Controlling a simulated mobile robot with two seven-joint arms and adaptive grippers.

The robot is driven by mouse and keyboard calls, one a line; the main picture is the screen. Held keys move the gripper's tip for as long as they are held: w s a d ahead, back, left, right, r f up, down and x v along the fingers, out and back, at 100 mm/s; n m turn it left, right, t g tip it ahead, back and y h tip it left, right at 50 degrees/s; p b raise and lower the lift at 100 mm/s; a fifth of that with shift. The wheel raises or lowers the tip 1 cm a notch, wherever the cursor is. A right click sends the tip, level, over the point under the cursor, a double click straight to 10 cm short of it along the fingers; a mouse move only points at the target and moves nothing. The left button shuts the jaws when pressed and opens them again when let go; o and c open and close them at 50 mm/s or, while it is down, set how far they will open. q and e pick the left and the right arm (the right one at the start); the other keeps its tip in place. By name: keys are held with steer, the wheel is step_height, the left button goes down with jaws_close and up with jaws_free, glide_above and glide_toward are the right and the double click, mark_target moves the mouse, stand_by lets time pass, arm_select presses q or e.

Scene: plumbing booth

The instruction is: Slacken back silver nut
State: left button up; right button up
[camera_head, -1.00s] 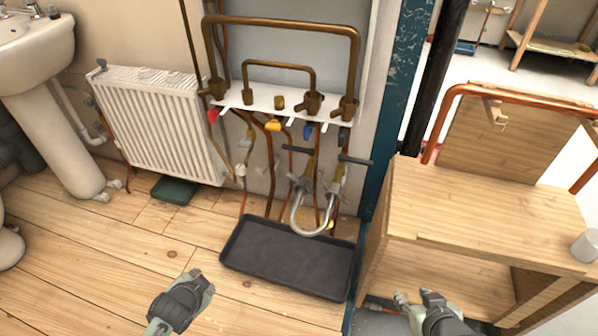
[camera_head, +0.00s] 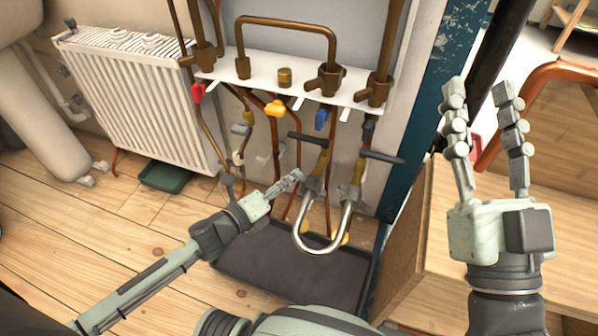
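A U-shaped silver pipe (camera_head: 322,247) hangs below the brass valves with dark lever handles. Silver fittings sit at its upper ends, a left one (camera_head: 313,184) and a right one (camera_head: 350,196); I cannot make out clearly which is the back nut. My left gripper (camera_head: 287,183) is just left of the left fitting, its fingers pointing at it; contact is unclear. Its fingers are seen edge-on, so their opening cannot be judged. My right gripper (camera_head: 486,95) is raised at the right, open and empty, fingers pointing up and apart.
A black tray (camera_head: 262,262) lies on the floor below the pipe, partly behind my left arm. Copper pipes and coloured valves hang from a white rail (camera_head: 300,93). A radiator (camera_head: 138,92) is at the left, a wooden bench (camera_head: 455,225) at the right.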

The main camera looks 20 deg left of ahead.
arm_select(q)
steer(key=shift+x, duration=2.15)
jaws_close()
